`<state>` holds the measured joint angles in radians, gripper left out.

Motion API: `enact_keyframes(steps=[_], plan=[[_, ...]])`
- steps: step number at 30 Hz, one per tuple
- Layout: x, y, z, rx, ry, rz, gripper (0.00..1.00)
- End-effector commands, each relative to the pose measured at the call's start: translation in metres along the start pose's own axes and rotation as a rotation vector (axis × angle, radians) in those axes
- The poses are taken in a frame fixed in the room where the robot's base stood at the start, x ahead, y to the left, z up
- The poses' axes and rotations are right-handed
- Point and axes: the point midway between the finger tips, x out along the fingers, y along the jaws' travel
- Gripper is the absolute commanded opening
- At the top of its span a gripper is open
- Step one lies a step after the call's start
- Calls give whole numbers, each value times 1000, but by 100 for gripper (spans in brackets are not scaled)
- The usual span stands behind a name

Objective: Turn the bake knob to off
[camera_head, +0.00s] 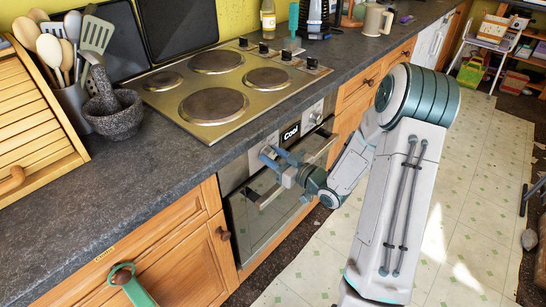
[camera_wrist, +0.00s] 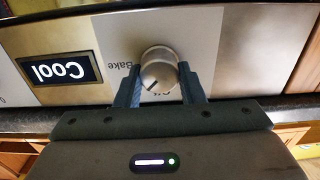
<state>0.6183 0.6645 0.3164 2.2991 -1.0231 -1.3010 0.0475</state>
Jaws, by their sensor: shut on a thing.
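The bake knob (camera_wrist: 159,68) is a round silver knob on the oven's front panel (camera_wrist: 215,50). In the wrist view my gripper (camera_wrist: 160,76) has one finger on each side of it and is shut on it. The knob's dark pointer line slants toward the picture's lower left. An upside-down "Bake" label (camera_wrist: 118,65) is left of the knob, and lettering below it is partly covered by the knob and gripper. In the head view my gripper (camera_head: 268,156) is at the panel, left of the "Cool" display (camera_head: 290,133), and hides the knob.
The oven door (camera_head: 250,208) and its bar handle (camera_head: 268,197) are just below my gripper. A hob (camera_head: 225,128) lies above on the dark worktop (camera_head: 120,205). Another knob (camera_head: 316,114) is right of the display. The tiled floor (camera_head: 478,150) at the right is open.

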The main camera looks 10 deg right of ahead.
Motion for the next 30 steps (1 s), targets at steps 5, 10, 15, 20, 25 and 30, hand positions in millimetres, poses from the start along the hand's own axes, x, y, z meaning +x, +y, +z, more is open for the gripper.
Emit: enact_keyframes(steps=[5,10,15,20,25,30], plan=[[0,-2,4,-74,0,-4,12],[0,-2,7,-198,0,-3,12],[0,-3,8,-346,0,-4,12],[-1,-3,8,-480,0,-3,12],[0,-4,8,-603,-1,-4,12],[0,-4,6,-693,-1,-5,12]])
